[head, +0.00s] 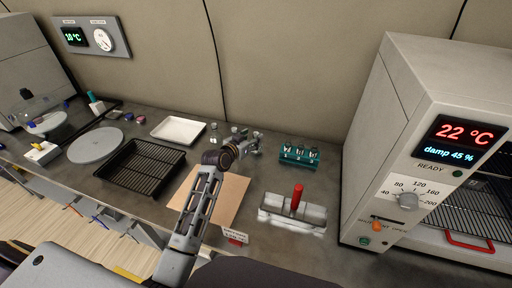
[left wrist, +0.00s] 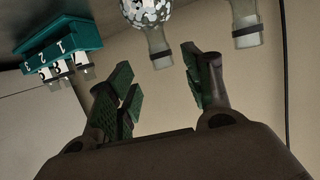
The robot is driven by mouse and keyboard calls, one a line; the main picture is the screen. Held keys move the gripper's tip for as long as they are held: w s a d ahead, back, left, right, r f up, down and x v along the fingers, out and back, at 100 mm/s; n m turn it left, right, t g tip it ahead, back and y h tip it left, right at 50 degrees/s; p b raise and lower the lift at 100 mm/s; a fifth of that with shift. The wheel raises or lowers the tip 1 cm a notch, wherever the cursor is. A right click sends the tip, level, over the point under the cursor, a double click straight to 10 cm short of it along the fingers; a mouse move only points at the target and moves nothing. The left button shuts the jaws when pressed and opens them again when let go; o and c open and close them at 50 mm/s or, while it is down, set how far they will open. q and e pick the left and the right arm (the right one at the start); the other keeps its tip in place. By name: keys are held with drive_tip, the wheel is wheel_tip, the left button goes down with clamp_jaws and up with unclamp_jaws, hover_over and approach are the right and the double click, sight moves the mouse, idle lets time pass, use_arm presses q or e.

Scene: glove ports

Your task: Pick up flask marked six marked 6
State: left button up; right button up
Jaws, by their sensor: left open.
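My left gripper (head: 249,143) is open and empty over the bench near the back wall; in the left wrist view its two green-padded fingers (left wrist: 163,88) stand apart. In that view, which looks upside down, a flask with a speckled round body (left wrist: 145,12) and a pale neck (left wrist: 157,45) shows just beyond the fingertips, with a gap. A second flask (left wrist: 246,28) shows to its right. No 6 can be read on either. In the head view a small glass flask (head: 214,129) stands left of the gripper; others are partly hidden by it. My right gripper is not in view.
A teal rack (head: 297,161) with several marked vials stands right of the gripper; it also shows in the left wrist view (left wrist: 60,40). A red-handled grey block (head: 292,212), a brown board (head: 233,190), a black tray (head: 140,166) and a white tray (head: 179,130) surround my arm. An oven (head: 395,130) stands right.

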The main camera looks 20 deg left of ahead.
sight(254, 135)
use_arm(q)
drive_tip(key=shift+w, duration=0.1)
drive_tip(key=shift+x, duration=2.5)
drive_tip(key=shift+a, duration=0.15)
clamp_jaws()
